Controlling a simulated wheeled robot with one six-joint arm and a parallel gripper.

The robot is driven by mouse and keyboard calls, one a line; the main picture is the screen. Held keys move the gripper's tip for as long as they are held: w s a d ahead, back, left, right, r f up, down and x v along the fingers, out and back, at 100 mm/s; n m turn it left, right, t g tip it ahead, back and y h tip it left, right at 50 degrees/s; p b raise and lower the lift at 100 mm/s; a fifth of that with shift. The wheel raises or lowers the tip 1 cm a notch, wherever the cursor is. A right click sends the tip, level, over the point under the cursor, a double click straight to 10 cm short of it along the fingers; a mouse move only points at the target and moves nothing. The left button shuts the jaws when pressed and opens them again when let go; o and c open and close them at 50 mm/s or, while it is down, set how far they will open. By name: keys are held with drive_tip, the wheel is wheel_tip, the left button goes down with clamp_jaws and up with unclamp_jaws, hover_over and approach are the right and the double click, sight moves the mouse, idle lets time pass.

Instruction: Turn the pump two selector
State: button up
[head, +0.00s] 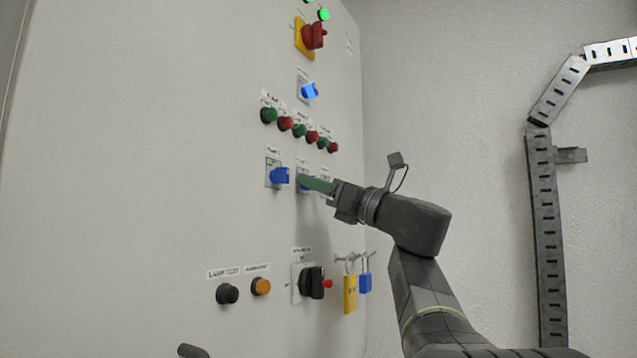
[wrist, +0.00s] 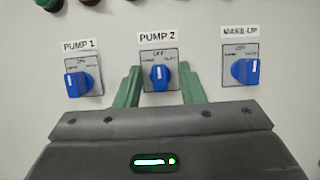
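The pump two selector is a blue knob (wrist: 160,78) on a grey plate under a PUMP 2 label (wrist: 158,37) in the wrist view. Its white mark stands upright, toward OFF. My gripper (wrist: 159,72) has its two green fingers apart, one on each side of the knob, with visible gaps between them and it. The fingers overlap the plate's sides in the picture; I cannot tell their exact depth. In the head view my gripper (head: 304,181) reaches the panel from the right and mostly hides the selector.
The PUMP 1 knob (wrist: 78,84) is at left, the MAKE-UP knob (wrist: 244,71) at right. Green and red buttons (head: 300,131) sit above. Below are a black rotary switch (head: 312,282) and hanging padlocks (head: 350,294). A cable tray (head: 546,230) runs along the right wall.

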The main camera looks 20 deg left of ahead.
clamp_jaws()
drive_tip(key=shift+f, duration=0.1)
drive_tip(key=shift+n+b, duration=0.5)
drive_tip(key=shift+b, duration=0.05)
drive_tip(key=shift+w+n+g+h+b, duration=0.1)
drive_tip(key=shift+n+g+h+b, duration=0.15)
drive_tip(key=shift+n+g+b, duration=1.1)
drive_tip(key=shift+n+g+h+p, duration=0.1)
drive_tip(key=shift+n+g+h, duration=0.4)
drive_tip(key=shift+n, duration=1.95)
drive_tip(key=shift+w+n+g+h+b, duration=0.1)
drive_tip(key=shift+n+g+b, duration=0.5)
drive_tip(key=shift+n+g, duration=0.95)
drive_tip(key=shift+n+t, duration=0.4)
drive_tip(key=shift+n, duration=0.15)
drive_tip(key=shift+s, duration=0.1)
